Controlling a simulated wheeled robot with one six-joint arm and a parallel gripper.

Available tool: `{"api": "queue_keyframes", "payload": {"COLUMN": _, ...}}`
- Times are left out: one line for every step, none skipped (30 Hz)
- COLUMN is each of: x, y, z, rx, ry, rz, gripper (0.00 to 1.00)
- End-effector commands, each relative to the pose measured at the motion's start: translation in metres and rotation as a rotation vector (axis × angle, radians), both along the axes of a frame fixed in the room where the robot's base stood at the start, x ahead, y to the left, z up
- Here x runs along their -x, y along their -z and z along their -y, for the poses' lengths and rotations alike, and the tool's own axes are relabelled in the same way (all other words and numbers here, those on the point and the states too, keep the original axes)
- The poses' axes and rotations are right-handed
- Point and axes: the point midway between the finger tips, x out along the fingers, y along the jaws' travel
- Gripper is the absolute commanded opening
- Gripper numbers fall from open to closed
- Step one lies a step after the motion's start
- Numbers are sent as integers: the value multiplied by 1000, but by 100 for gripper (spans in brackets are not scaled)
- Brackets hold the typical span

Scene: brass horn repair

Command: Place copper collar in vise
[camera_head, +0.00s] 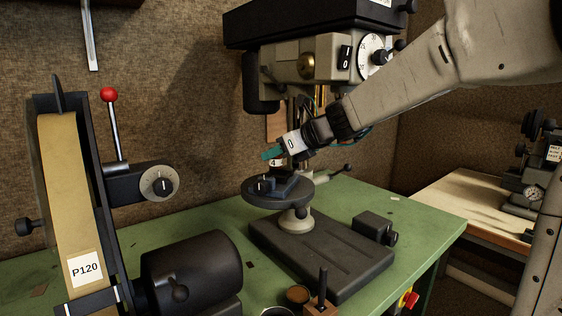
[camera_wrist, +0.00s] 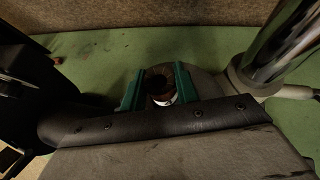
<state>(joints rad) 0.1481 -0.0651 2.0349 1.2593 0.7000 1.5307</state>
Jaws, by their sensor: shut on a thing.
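My gripper (camera_head: 270,154) has teal fingers and hangs over the round drill press table, below the drill head. It is shut on the copper collar (camera_head: 276,163), a small ring with a white label. In the wrist view the collar (camera_wrist: 161,87) sits between the two teal fingers, its dark bore facing the camera. The vise (camera_head: 284,186) is a small dark block on the round table (camera_head: 258,199), just below the collar. A narrow gap seems to lie between collar and vise, but contact is hard to tell. My fingers partly hide the collar.
The drill press head (camera_head: 305,65) hangs close above my arm. A belt sander (camera_head: 72,200) with a red-knobbed lever (camera_head: 110,96) stands at left.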

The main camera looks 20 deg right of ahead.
Motion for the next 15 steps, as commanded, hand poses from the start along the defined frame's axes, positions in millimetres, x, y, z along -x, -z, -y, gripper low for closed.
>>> {"api": "queue_keyframes", "payload": {"x": 0, "y": 9, "z": 1, "rx": -2, "ry": 2, "rz": -4, "gripper": 4}}
{"api": "queue_keyframes", "payload": {"x": 0, "y": 13, "z": 1, "rx": -1, "ry": 2, "rz": -3, "gripper": 4}}
{"api": "queue_keyframes", "payload": {"x": 0, "y": 18, "z": 2, "rx": -2, "ry": 4, "rz": -4, "gripper": 4}}
{"api": "queue_keyframes", "payload": {"x": 0, "y": 20, "z": 2, "rx": -1, "ry": 5, "rz": -2, "gripper": 4}}
{"api": "queue_keyframes", "payload": {"x": 0, "y": 22, "z": 2, "rx": 0, "ry": 4, "rz": -2, "gripper": 4}}
{"api": "queue_keyframes", "payload": {"x": 0, "y": 24, "z": 2, "rx": 0, "ry": 5, "rz": -1, "gripper": 4}}
{"api": "queue_keyframes", "payload": {"x": 0, "y": 24, "z": 3, "rx": 0, "ry": 4, "rz": 0, "gripper": 4}}
{"api": "queue_keyframes", "payload": {"x": 0, "y": 24, "z": 3, "rx": 0, "ry": 4, "rz": 0, "gripper": 4}}
{"api": "queue_keyframes", "payload": {"x": 0, "y": 24, "z": 3, "rx": 1, "ry": 4, "rz": -1, "gripper": 4}}
{"api": "queue_keyframes", "payload": {"x": 0, "y": 25, "z": 3, "rx": 1, "ry": 4, "rz": -1, "gripper": 4}}
{"api": "queue_keyframes", "payload": {"x": 1, "y": 25, "z": 3, "rx": 1, "ry": 5, "rz": -2, "gripper": 4}}
{"api": "queue_keyframes", "payload": {"x": 1, "y": 25, "z": 3, "rx": 1, "ry": 5, "rz": -3, "gripper": 33}}
{"api": "queue_keyframes", "payload": {"x": 1, "y": 26, "z": 3, "rx": 1, "ry": 5, "rz": -3, "gripper": 42}}
{"api": "queue_keyframes", "payload": {"x": 1, "y": 26, "z": 3, "rx": 1, "ry": 5, "rz": -3, "gripper": 50}}
{"api": "queue_keyframes", "payload": {"x": 1, "y": 25, "z": 3, "rx": 1, "ry": 4, "rz": -3, "gripper": 52}}
